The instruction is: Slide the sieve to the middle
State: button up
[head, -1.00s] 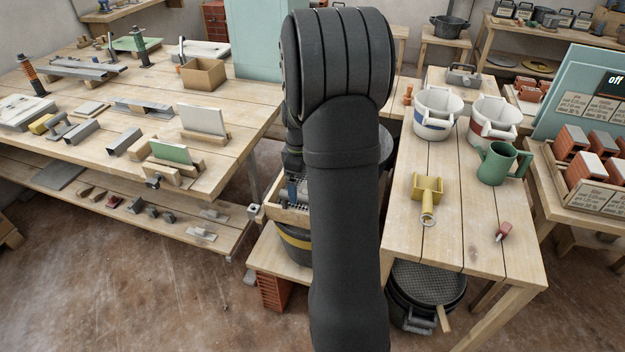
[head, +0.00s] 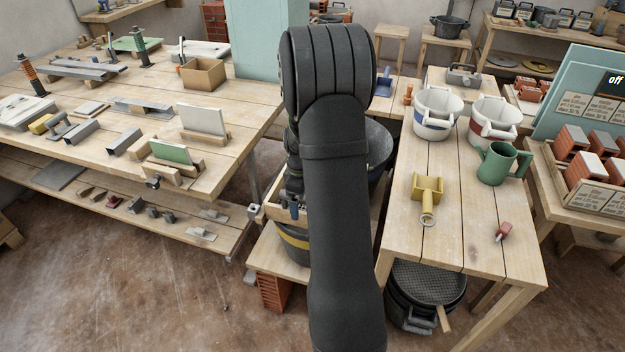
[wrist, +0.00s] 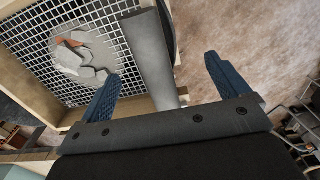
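The sieve (wrist: 38,50) fills the upper left of the wrist view. It has a square wire mesh in a pale wooden frame, with grey rubble and a reddish piece (wrist: 85,55) on the mesh. In the head view only part of its wooden frame (head: 271,210) shows; my arm hides the rest. My gripper (wrist: 161,68) is open, its two blue fingers wide apart. A thick grey bar (wrist: 148,55) at the sieve's side shows between the fingers; I cannot tell whether either finger touches it. The left finger overlaps the sieve's frame in the picture.
A yellow-banded black bucket (head: 293,246) stands below the sieve, and a dark tub (head: 378,152) is right of my arm. Workbenches stand on the left (head: 235,150) and right (head: 463,225). The right one holds two white buckets and a green can (head: 497,165).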

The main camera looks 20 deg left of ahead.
jog(key=c, duration=1.8)
jog(key=shift+s, duration=0.45)
jog(key=shift+w, duration=0.3)
jog(key=shift+s, duration=0.25)
jog(key=shift+w, duration=0.25)
dwell(1.3)
jog(key=o, duration=2.1)
jog(key=shift+c, duration=0.2)
